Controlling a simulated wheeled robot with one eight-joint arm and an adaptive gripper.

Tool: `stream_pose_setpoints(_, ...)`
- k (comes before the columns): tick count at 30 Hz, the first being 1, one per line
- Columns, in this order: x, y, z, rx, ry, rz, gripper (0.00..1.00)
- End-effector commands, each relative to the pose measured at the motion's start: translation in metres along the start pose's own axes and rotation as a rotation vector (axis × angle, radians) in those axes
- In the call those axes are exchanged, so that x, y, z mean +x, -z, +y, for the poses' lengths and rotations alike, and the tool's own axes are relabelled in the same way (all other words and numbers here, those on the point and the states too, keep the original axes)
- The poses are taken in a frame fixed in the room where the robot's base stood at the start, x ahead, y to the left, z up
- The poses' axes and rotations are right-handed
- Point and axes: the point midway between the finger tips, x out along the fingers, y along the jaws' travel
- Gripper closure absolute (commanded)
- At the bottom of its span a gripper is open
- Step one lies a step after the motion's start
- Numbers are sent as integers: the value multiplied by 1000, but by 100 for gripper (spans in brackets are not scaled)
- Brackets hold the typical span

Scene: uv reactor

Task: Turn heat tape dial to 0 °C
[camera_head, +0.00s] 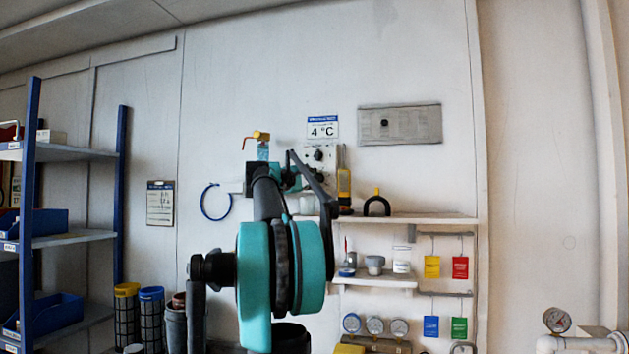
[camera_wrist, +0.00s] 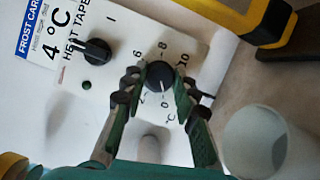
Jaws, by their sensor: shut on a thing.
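The heat tape dial (camera_wrist: 160,75) is a round black knob on a white panel (camera_wrist: 90,28) marked "HEAT TAPE" in the wrist view. A printed scale with 0, 2, 6, 8, 10 and °C rings it. The dial's pointer is too small to read surely. My gripper (camera_wrist: 159,82) has its two dark-padded fingers against opposite sides of the dial, shut on it. In the head view my arm reaches up to the panel (camera_head: 311,152) on the wall, and my gripper and arm hide the dial there.
A second black knob (camera_wrist: 97,51) sits beside the dial, with a small green light (camera_wrist: 87,84). A "4 °C" card (camera_head: 323,127) hangs above the panel. A yellow tool (camera_head: 344,186) stands close by on the wall shelf (camera_head: 425,218). A pale cup (camera_wrist: 266,140) is near the fingers.

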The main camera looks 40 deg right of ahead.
Motion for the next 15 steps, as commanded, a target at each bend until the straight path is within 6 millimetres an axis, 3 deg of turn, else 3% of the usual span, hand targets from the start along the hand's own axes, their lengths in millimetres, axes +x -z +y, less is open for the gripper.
stream_pose_setpoints(7,0,0,0,0,1,0,100)
stream_pose_setpoints(8,0,0,0,0,1,0,70)
stream_pose_setpoints(12,0,0,0,0,1,0,53)
stream_pose_setpoints(15,0,0,0,0,1,0,52)
